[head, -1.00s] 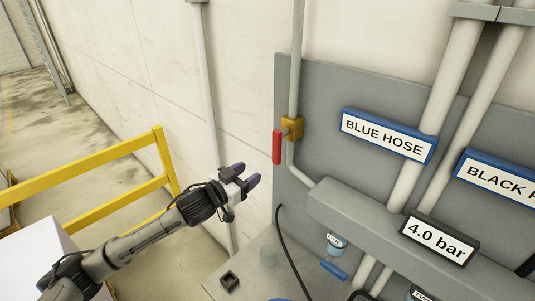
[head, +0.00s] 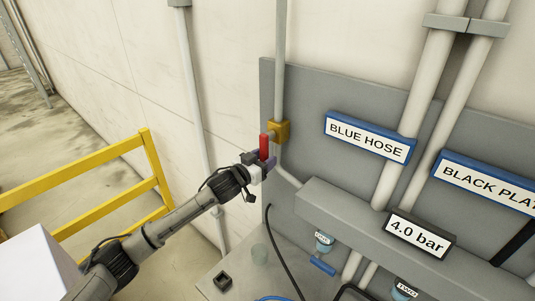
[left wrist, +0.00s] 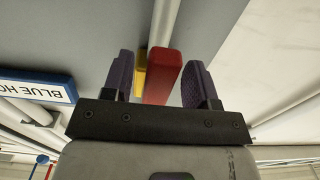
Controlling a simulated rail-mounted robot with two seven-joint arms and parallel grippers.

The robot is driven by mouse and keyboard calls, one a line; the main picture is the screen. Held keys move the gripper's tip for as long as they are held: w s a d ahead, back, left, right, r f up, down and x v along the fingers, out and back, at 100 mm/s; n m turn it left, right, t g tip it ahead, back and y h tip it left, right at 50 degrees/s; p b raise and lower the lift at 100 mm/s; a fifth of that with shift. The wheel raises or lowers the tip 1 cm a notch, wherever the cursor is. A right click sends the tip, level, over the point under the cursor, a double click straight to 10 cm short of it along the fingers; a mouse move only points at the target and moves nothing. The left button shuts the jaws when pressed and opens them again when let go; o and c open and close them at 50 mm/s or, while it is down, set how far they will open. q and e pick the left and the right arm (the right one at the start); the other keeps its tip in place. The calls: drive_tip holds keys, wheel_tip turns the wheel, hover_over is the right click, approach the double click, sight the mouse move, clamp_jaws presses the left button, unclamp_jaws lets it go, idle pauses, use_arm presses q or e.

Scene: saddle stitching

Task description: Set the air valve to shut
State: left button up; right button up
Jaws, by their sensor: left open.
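The air valve has a red lever (head: 264,147) and a yellow body (head: 279,131) on a vertical grey pipe at the panel's left edge. The lever hangs down along the pipe. My left gripper (head: 263,160) is at the lever's lower part. In the left wrist view the red lever (left wrist: 162,78) lies between the two open purple fingers of the left gripper (left wrist: 160,82), with a gap on each side. The yellow body (left wrist: 140,72) shows behind it. My right gripper is not in view.
The grey panel (head: 300,90) carries a BLUE HOSE sign (head: 367,138), a second sign (head: 487,183) and a 4.0 bar display (head: 418,236). A yellow railing (head: 75,167) stands at the left. A grey bench top (head: 245,270) lies below.

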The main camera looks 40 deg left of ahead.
use_arm(q)
drive_tip(key=shift+w, duration=0.9)
drive_tip(key=shift+c, duration=0.4)
clamp_jaws()
